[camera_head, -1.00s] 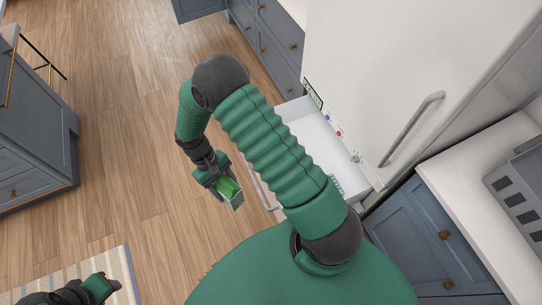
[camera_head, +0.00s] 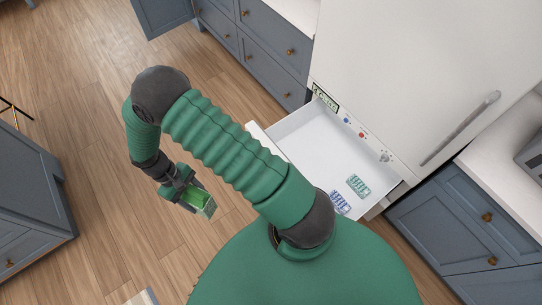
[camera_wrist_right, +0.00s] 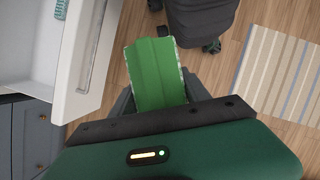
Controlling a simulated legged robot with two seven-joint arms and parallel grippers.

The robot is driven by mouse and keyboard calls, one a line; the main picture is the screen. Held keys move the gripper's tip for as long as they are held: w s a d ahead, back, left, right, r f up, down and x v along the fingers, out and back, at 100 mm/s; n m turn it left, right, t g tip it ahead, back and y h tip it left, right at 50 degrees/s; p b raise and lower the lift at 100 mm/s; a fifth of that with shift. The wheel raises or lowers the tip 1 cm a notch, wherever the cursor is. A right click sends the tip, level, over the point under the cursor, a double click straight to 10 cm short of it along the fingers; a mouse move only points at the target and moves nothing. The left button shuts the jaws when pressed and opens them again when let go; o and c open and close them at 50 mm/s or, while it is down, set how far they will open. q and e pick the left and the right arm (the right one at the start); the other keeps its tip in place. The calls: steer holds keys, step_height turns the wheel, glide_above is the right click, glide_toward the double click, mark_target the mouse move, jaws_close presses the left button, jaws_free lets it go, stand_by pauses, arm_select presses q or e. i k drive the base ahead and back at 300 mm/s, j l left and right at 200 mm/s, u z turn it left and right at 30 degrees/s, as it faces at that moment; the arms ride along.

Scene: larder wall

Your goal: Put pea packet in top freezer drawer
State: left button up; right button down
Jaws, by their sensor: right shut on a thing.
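The pea packet (camera_head: 198,203) is a green box-shaped packet with paler edges. My right gripper (camera_head: 188,196) is shut on it and holds it above the wooden floor, left of the freezer drawer in the head view. The packet (camera_wrist_right: 156,72) also shows in the right wrist view, sticking out from the gripper (camera_wrist_right: 160,100). The open freezer drawer (camera_head: 305,140) is white and pulled out from the fridge-freezer (camera_head: 400,60). Two small packs, one green (camera_head: 358,186) and one blue (camera_head: 340,202), lie in it. My arm hides part of its front. My left gripper is not in view.
Blue-grey cabinets (camera_head: 265,55) stand behind the drawer, and more (camera_head: 450,215) stand at the right. Another cabinet (camera_head: 30,200) is at the far left. The floor between is clear. A striped rug (camera_wrist_right: 285,75) shows in the right wrist view.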

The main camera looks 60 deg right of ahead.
mark_target(299, 152)
steer(key=i+l+z, duration=0.1)
steer(key=z, duration=0.35)
steer(key=i+z, duration=0.3)
steer(key=z, duration=0.15)
steer(key=i+z, duration=0.25)
steer(key=z, duration=0.15)
steer(key=i+j+z, duration=0.15)
steer(key=z, duration=0.3)
steer(key=i+z, duration=0.5)
steer(key=i, duration=0.05)
